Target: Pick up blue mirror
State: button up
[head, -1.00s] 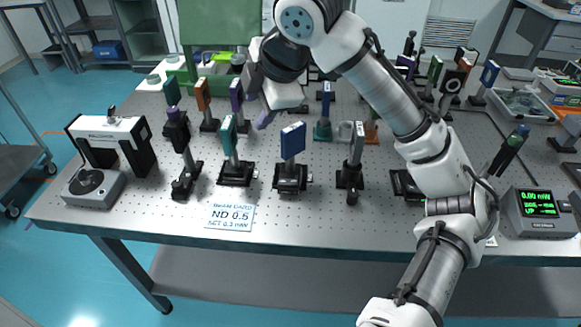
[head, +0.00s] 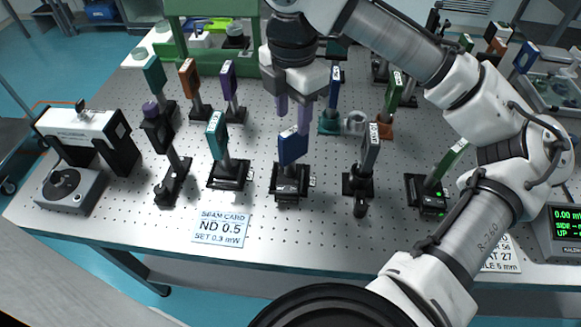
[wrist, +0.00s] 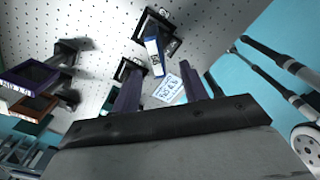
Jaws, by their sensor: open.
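The blue mirror (head: 292,148) stands upright on a black post base near the front middle of the perforated table, with a white label on its top edge. Another blue-mounted optic (head: 334,82) stands farther back. My gripper (head: 293,118) hangs above and just behind the front blue mirror, with two purple fingers apart and nothing between them. In the head view the fingertips come close to the mirror's top; I cannot tell the exact gap. In the wrist view a blue mount (wrist: 153,55) shows ahead, between and beyond the fingertips (wrist: 159,72).
A teal optic (head: 215,135) stands left of the blue mirror and a grey one (head: 370,148) stands right. Orange and purple optics are behind left. The ND 0.5 card (head: 222,228) lies in front. A power meter (head: 565,228) is at the right edge.

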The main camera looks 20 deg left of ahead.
aim_at(291, 144)
jog(key=f, duration=0.3)
jog(key=f+p, duration=0.1)
jog(key=f, duration=0.5)
jog(key=shift+w+a+p, duration=0.15)
jog(key=shift+w+p, duration=0.1)
jog(key=shift+p, duration=0.05)
grip_shut()
dwell(1.1)
